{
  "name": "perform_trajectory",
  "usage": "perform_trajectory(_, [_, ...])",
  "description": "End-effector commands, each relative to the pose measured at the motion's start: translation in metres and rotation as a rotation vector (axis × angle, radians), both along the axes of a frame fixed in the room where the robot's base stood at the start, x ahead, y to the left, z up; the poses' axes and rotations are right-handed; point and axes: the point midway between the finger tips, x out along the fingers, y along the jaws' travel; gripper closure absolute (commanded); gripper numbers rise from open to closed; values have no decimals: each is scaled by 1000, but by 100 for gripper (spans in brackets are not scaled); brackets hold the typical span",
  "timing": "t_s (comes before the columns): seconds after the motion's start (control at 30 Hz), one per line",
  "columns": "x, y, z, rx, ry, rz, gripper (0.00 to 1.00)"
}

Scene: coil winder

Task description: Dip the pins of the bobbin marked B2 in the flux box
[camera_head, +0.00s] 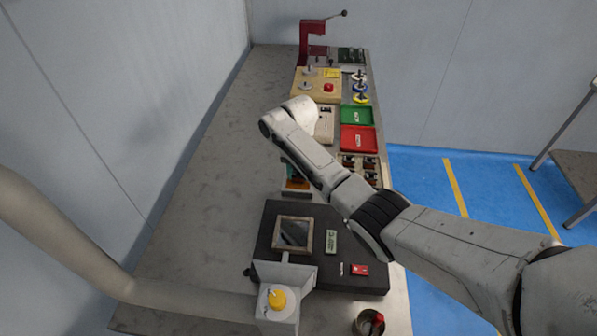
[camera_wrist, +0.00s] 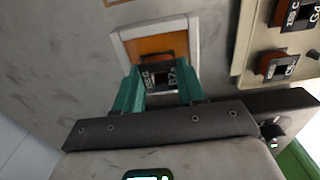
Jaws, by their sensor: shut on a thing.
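My gripper (camera_wrist: 158,90), with two green fingers, is shut on a dark bobbin (camera_wrist: 162,78) with an orange-brown winding; its label appears to read B2. The bobbin is in front of the flux box (camera_wrist: 192,24), a pale-framed box with an orange inside, in the wrist view. The bobbin's pins are hidden, and I cannot tell whether they touch the flux. In the head view the flux box (camera_head: 298,185) shows partly behind my arm, and my gripper is mostly hidden there.
A rack of bobbins (camera_head: 350,160) stands right of the flux box. A black plate with a framed solder pot (camera_head: 277,233) and a red switch (camera_head: 359,269) lies nearer. Red (camera_head: 358,140) and green (camera_head: 356,116) trays lie farther back. The bench's left side (camera_head: 205,180) is clear.

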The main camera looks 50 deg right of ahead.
Motion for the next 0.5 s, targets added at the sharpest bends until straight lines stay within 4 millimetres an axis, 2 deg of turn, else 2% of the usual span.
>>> perform_trajectory(0.03, [0, 0, 7, -1, -1, 0, 91])
perform_trajectory(0.5, [0, 0, 37, 0, -1, 0, 91])
